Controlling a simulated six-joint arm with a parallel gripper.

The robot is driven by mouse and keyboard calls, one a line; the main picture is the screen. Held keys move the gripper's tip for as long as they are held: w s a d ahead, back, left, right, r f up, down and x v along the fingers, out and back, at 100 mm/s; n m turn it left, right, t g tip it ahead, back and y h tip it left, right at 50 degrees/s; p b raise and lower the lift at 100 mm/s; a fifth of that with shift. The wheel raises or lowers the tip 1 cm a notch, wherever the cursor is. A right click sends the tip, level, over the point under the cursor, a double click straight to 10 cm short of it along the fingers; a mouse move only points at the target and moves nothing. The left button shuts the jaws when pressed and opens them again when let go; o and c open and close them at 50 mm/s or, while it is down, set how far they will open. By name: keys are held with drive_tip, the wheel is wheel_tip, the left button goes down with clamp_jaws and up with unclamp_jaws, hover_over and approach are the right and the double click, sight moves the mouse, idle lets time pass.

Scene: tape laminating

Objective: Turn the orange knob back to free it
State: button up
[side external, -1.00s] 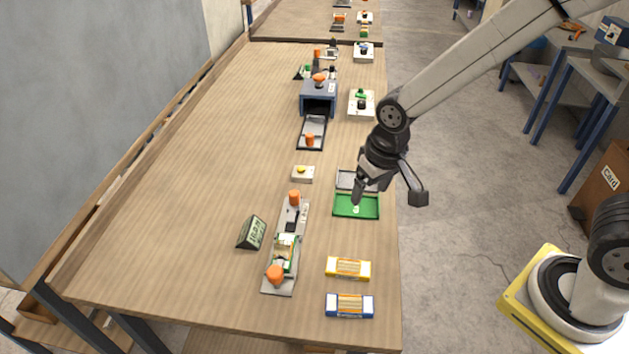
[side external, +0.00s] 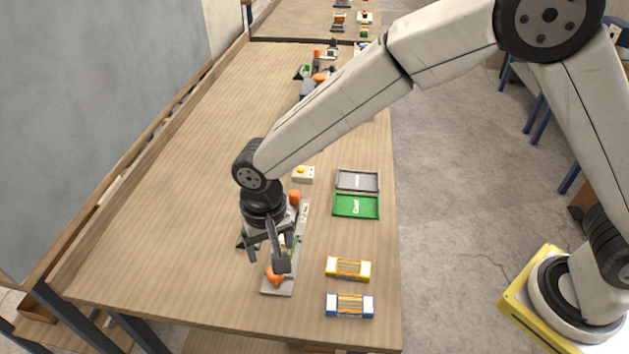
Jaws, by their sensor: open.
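Two orange knobs show on the long grey fixture. The near orange knob (side external: 275,278) is at the fixture's front end. The far orange knob (side external: 295,197) is at its back end. My gripper (side external: 267,262) is open above the near end of the fixture (side external: 281,290), with its fingers just over or around the near knob. I cannot tell whether they touch it. My wrist and gripper hide most of the fixture's middle and the dark display block to its left.
A green tray (side external: 356,207) and a grey tray (side external: 357,181) lie right of the fixture. A yellow pack (side external: 348,268) and a blue pack (side external: 349,306) lie nearer. A yellow-button box (side external: 303,174) stands behind. The table's left side is clear.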

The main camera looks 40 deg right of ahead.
sight(276, 280)
drive_tip(key=shift+f, duration=3.85)
clamp_jaws()
